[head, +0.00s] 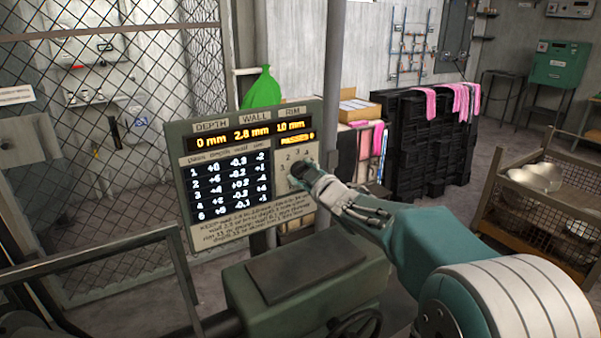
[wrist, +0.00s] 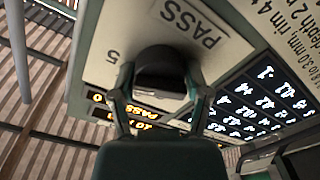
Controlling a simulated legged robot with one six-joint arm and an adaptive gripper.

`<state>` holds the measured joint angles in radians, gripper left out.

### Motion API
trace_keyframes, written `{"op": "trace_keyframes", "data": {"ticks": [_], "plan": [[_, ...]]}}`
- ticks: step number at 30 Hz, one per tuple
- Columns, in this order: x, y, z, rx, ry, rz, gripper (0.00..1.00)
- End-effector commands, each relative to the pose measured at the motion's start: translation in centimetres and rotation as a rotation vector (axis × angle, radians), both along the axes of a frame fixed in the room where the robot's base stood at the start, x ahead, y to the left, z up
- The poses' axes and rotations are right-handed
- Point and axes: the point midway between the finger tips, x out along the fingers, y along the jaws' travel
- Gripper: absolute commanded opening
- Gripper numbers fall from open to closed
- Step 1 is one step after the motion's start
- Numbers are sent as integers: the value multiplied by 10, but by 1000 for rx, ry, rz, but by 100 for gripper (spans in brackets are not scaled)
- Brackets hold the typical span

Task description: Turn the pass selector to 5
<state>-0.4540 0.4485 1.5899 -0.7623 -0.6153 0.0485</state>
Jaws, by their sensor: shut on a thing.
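The pass selector is a dark round knob (wrist: 160,72) on a light plate of the display panel (head: 250,232). My gripper (wrist: 155,98) is shut on the knob, with one finger on each side in the wrist view. In the head view my gripper (head: 308,178) reaches the panel's right side and hides most of the knob. The numerals 1 to 4 show around the knob there. In the wrist view a 5 and the word PASS (wrist: 185,18) show on the plate. The knob's pointer is hidden, so I cannot tell its setting. The panel reads depth 0 mm, wall 2.8 mm, rim 10 mm.
A green machine base (head: 300,285) with a handwheel stands below the panel. A wire mesh fence (head: 60,190) is at the left. Black crates (head: 430,140) with pink cloths stand behind. A mesh bin (head: 540,215) with metal bowls is at the right.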

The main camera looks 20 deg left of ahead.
Motion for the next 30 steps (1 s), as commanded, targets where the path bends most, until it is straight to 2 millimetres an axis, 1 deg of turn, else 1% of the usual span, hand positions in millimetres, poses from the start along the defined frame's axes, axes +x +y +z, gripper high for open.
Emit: {"op": "trace_keyframes", "data": {"ticks": [1, 11, 12, 13, 14, 26, 30], "plan": [[2, -2, -10, -11, 19, -6, 14], [1, -2, -10, -11, 19, -5, 14], [1, -2, -10, -11, 19, -5, 75], [1, -1, -10, -10, 18, -5, 89], [1, -1, -9, -10, 17, -5, 96], [0, 0, -4, -3, 7, -1, 96], [-6, -7, -3, -3, 7, -1, 96]]}}
